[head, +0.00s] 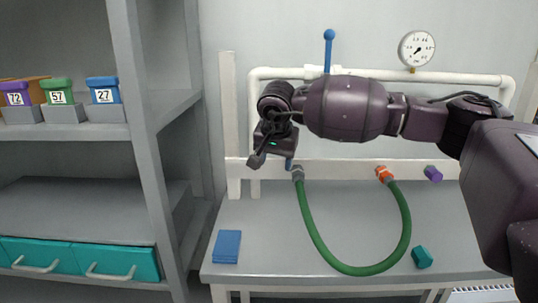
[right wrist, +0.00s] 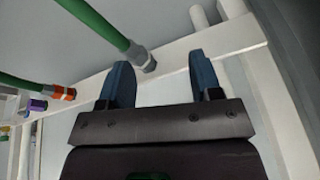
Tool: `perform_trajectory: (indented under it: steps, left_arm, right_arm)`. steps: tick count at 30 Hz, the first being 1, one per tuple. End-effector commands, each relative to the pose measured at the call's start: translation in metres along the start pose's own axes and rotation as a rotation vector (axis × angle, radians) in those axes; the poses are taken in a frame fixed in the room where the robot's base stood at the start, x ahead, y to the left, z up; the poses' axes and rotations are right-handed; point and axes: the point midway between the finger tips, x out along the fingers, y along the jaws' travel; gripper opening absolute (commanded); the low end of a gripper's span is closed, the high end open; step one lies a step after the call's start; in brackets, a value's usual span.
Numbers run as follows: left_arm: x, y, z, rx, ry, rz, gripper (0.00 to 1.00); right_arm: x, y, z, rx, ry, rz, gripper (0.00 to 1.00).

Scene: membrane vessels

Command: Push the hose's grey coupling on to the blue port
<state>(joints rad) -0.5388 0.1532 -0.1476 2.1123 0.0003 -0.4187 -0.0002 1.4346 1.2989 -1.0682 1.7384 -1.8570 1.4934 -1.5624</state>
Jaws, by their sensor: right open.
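The green hose (head: 335,262) loops over the bench from the orange coupling to its grey coupling (head: 298,173), which is beside the white rail. In the right wrist view the grey coupling (right wrist: 142,59) shows beyond and between my fingers, apart from them. My right gripper (head: 272,161) is open and empty, just above and left of the grey coupling. A small blue piece (head: 289,164) shows directly above the coupling; I cannot tell whether it is the blue port or a fingertip. Whether the coupling is seated is unclear. My left gripper is out of view.
An orange coupling (head: 384,174) and a purple port (head: 433,173) are along the rail to the right. A blue block (head: 227,246) and a teal piece (head: 421,257) lie on the grey bench (head: 280,235). White pipes and a gauge (head: 416,48) are behind my arm.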

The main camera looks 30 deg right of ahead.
Motion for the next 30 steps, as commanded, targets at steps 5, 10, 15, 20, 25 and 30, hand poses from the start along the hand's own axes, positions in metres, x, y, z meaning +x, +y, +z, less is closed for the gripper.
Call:
perform_trajectory:
  steps: [5, 10, 15, 20, 25, 30]
  left_arm:
    - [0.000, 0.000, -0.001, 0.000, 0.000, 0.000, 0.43]
    - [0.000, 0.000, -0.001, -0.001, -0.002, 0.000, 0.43]
    - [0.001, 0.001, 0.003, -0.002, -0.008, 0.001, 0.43]
    - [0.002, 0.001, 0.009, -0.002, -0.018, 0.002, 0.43]
    - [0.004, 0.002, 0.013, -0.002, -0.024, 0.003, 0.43]
    - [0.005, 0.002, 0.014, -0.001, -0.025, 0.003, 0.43]
  right_arm:
    - [-0.005, 0.032, -0.020, -0.232, 0.087, 0.212, 0.58]
    - [-0.006, 0.039, -0.019, -0.337, 0.068, 0.259, 0.58]
    - [0.004, 0.040, -0.019, -0.354, 0.063, 0.258, 0.58]
    - [0.025, 0.046, -0.021, -0.352, 0.061, 0.259, 0.58]
    - [0.053, 0.052, -0.024, -0.351, 0.060, 0.260, 0.58]
    - [0.077, 0.058, -0.026, -0.351, 0.060, 0.259, 0.58]
